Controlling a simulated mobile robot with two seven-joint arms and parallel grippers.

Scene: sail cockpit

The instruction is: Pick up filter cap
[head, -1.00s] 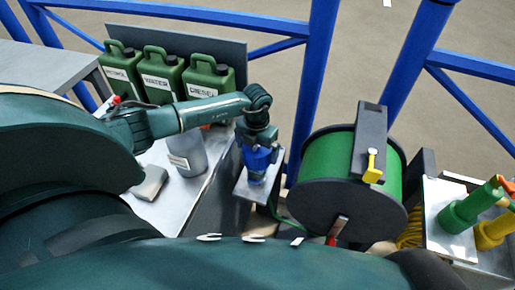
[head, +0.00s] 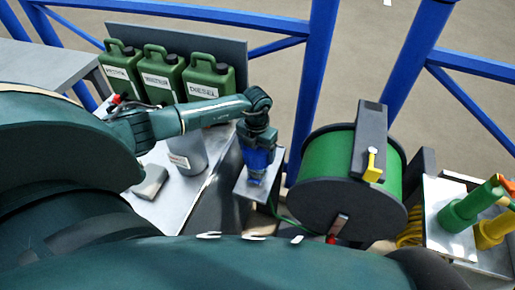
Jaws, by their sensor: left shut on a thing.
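My left gripper (head: 258,148) points down over a blue filter cap (head: 258,160) above a small grey stand (head: 250,186). It is shut on the blue cap, which is partly hidden by the gripper. A blue-and-grey lower part shows just under the cap, on the stand; I cannot tell whether the cap is clear of it. My right gripper does not show.
Several green jerrycans (head: 163,77) stand at the back left. A grey cylinder (head: 188,152) and a grey block (head: 150,183) sit on the metal bench. A green hose reel (head: 325,165) stands close to the right of the stand. Blue rails run behind.

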